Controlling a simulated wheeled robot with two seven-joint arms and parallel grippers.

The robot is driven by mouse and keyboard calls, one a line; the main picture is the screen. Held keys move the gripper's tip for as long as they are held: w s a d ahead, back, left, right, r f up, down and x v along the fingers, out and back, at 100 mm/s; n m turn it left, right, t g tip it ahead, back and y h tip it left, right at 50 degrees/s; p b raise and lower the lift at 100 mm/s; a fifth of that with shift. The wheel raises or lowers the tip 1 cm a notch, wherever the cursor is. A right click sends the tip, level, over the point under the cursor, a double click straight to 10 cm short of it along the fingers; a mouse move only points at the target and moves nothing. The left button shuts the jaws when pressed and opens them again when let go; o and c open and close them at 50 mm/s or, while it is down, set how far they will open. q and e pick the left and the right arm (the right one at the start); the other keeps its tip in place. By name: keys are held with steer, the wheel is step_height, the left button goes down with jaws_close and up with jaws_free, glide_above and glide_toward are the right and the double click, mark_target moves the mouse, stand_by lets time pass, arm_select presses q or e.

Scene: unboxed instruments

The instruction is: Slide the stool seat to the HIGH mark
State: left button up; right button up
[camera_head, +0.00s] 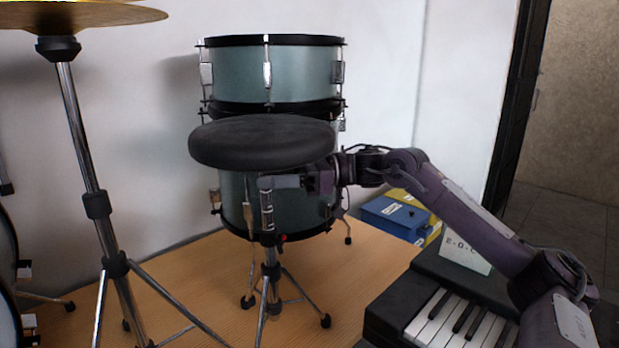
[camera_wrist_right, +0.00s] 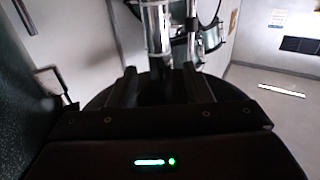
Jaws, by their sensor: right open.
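The stool has a round black seat (camera_head: 262,142) on an upright chrome post (camera_head: 267,212) with a tripod base. My right gripper (camera_head: 272,182) is just under the seat, reaching in from the right at the top of the post. In the right wrist view, the gripper's two fingers (camera_wrist_right: 158,86) are apart, with the chrome post (camera_wrist_right: 156,28) between them; whether they touch it I cannot tell. The dark seat (camera_wrist_right: 98,98) shows behind the fingers there. A small red part (camera_head: 283,238) is lower on the post. No HIGH mark is readable. My left gripper is out of view.
Teal drums (camera_head: 300,75) stand close behind the stool. A cymbal stand (camera_head: 85,150) is at the left. A keyboard (camera_head: 455,315) is at the front right, and a blue box (camera_head: 395,215) lies on the wooden floor (camera_head: 195,285) behind it.

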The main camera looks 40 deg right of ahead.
steer(key=b+v, duration=0.4)
steer(key=v, duration=0.6)
steer(key=shift+s+f, duration=0.1)
stand_by(0.6)
